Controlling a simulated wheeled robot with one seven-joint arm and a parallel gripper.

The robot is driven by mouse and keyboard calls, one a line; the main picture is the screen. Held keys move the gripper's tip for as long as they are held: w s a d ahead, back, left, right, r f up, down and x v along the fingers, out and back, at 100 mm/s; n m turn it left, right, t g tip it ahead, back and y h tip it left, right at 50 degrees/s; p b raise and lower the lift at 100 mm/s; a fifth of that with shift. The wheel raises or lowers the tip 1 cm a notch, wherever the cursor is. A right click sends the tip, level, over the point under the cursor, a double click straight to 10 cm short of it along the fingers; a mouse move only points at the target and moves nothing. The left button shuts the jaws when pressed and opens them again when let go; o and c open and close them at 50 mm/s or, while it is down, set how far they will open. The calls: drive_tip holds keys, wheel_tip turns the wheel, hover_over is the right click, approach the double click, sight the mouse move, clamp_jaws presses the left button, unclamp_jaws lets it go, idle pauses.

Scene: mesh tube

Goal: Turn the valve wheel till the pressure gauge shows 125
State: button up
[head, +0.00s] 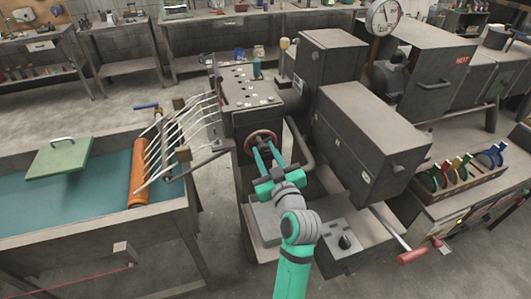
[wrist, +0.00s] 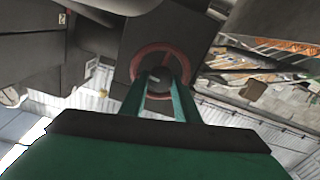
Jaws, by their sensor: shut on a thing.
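The red valve wheel (head: 263,138) is mounted on the front of the grey machine cabinet, below its control panel. My green gripper (head: 263,152) reaches up to it, with its fingers shut on the wheel. In the wrist view the red wheel (wrist: 160,50) is straight ahead, and the two green fingers (wrist: 158,82) meet its lower part and hub. The pressure gauge (head: 383,17) is a round white dial at the top right in the head view. Its dark needle points roughly upward, but the numbers are too small to read.
A water tank (head: 90,220) with an orange roller (head: 138,172) stands at left. Grey machine boxes (head: 370,140) stand close at right of my arm. A curved pipe (head: 303,148) runs just right of the wheel. A rack of coloured clamps (head: 465,172) is at far right.

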drive_tip(key=m, duration=0.6)
drive_tip(key=shift+w, duration=0.1)
drive_tip(key=m, duration=0.6)
drive_tip(key=shift+d+m, duration=0.15)
drive_tip(key=shift+m, duration=0.25)
drive_tip(key=m, duration=0.6)
drive_tip(key=shift+m, duration=0.3)
drive_tip(key=shift+f+m, duration=0.1)
drive_tip(key=shift+m, duration=0.6)
drive_tip(key=shift+d, duration=0.1)
drive_tip(key=shift+w+m, duration=0.1)
drive_tip(key=shift+m, duration=0.2)
drive_tip(key=o, duration=1)
drive_tip(key=shift+o, duration=0.3)
